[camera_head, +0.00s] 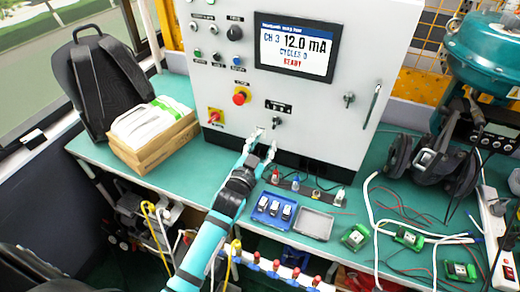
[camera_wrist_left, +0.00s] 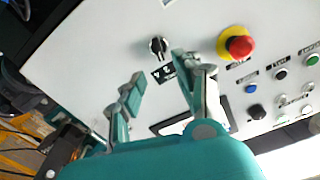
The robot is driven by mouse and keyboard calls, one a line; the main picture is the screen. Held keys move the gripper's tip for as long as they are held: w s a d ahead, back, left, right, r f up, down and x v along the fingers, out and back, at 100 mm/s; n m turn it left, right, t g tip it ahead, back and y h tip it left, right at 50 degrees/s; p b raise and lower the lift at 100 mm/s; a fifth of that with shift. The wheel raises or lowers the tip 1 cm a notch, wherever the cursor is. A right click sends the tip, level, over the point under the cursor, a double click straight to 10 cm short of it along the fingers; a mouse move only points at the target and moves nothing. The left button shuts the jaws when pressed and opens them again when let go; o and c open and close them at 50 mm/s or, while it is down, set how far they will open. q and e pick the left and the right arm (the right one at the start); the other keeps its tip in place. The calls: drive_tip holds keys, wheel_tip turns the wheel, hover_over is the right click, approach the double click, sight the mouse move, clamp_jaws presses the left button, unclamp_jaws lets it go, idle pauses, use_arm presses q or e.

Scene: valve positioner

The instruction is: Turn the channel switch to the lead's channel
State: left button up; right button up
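The channel switch, a small black rotary knob (camera_head: 276,121), sits low on the grey control cabinet (camera_head: 200,140), under a dark label. In the left wrist view the knob (camera_wrist_left: 158,45) has a pale pointer mark; its exact setting is too small to read. The cabinet display (camera_head: 293,48) reads CH 3, 12.0 mA, CYCLES 0, READY. My left gripper (camera_head: 262,142) is open and empty, just below and left of the knob. In the wrist view its fingertips (camera_wrist_left: 158,70) spread just short of the knob. Which lead is meant I cannot tell. My right gripper is out of view.
A red emergency stop (camera_head: 240,96) is up and left of the switch. A red-yellow switch (camera_head: 215,116) is further left. A black strip with several coloured plugs (camera_head: 306,188), a blue tray (camera_head: 273,210) and a grey tray (camera_head: 313,222) lie on the green bench (camera_head: 350,165).

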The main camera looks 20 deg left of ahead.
use_arm(q)
drive_tip(key=shift+s, duration=1.45)
drive_tip(key=s+f+n+g, duration=0.1)
drive_tip(key=s+f+g, duration=0.6)
drive_tip(key=s, duration=0.4)
drive_tip(key=s+f+g, duration=0.2)
drive_tip(key=s+g, duration=0.2)
drive_tip(key=s, duration=0.6)
drive_tip(key=s+f+g, duration=0.2)
drive_tip(key=s+g, duration=0.2)
drive_tip(key=s, duration=0.6)
wheel_tip(320, 180, down, 26)
drive_tip(key=b, duration=0.1)
drive_tip(key=s+a+f+g, duration=0.1)
drive_tip(key=s+f, duration=0.8)
drive_tip(key=s+a+f+g+b, duration=0.1)
drive_tip(key=s+a+f, duration=0.1)
drive_tip(key=s+f, duration=0.7)
drive_tip(key=shift+a+f+y, duration=0.3)
drive_tip(key=shift+f, duration=0.1)
